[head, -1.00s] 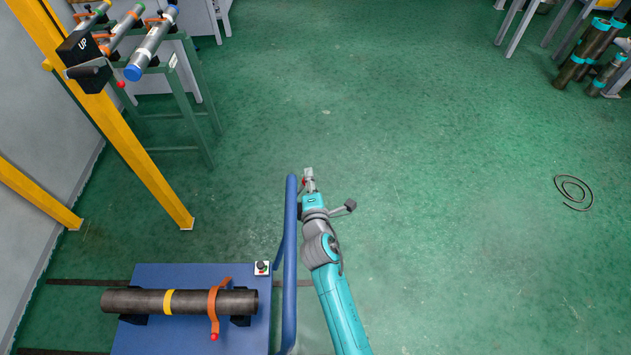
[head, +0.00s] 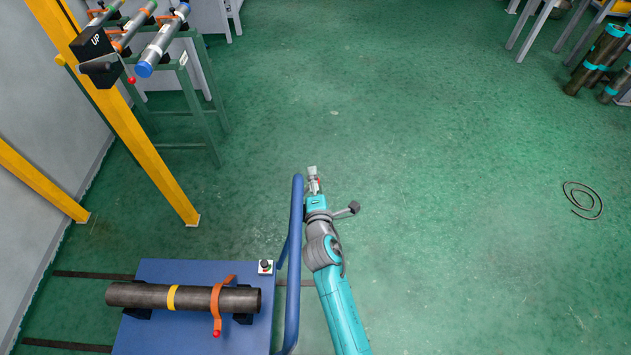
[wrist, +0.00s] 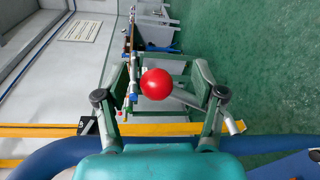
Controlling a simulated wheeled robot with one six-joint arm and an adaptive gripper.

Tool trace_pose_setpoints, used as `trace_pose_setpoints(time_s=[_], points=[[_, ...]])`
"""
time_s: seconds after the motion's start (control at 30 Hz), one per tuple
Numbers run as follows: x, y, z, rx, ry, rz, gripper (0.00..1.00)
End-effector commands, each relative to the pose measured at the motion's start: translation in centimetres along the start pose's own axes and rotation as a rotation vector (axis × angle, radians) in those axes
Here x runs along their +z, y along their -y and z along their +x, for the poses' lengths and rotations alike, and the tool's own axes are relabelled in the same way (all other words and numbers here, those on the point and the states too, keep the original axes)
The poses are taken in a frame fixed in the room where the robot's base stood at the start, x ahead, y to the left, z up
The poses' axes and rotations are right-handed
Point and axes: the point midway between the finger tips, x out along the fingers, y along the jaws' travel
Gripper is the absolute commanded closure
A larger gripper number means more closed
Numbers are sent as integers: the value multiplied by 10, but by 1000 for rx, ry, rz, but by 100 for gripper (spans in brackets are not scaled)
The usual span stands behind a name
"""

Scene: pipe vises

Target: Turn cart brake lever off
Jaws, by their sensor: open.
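A red ball knob (wrist: 156,84) on a short grey lever rod (wrist: 190,98) shows in the wrist view, between the two fingers of my gripper (wrist: 160,85). The fingers stand apart, one on each side, and I cannot tell whether either touches the knob. In the head view my gripper (head: 313,180) is just right of the top of the cart's blue handle rail (head: 296,240), with a small speck of red beside it. The cart's blue deck (head: 190,335) is at the lower left. The lever's mount is hidden behind my gripper.
A dark pipe (head: 200,298) with an orange strap lies on the cart, near a small button box (head: 265,267). A yellow post (head: 140,140) bears a black box marked UP (head: 92,42). A green pipe rack (head: 200,110) stands behind.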

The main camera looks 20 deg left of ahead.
Motion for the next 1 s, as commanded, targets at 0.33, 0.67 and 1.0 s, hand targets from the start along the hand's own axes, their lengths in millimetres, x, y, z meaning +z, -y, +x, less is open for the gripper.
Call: trace_pose_setpoints(time_s=[0.33,0.67,1.0], points=[[0,0,-25,1,0,1,31],[-1,0,-88,0,-1,-1,31],[0,0,-119,-1,-1,0,31]])
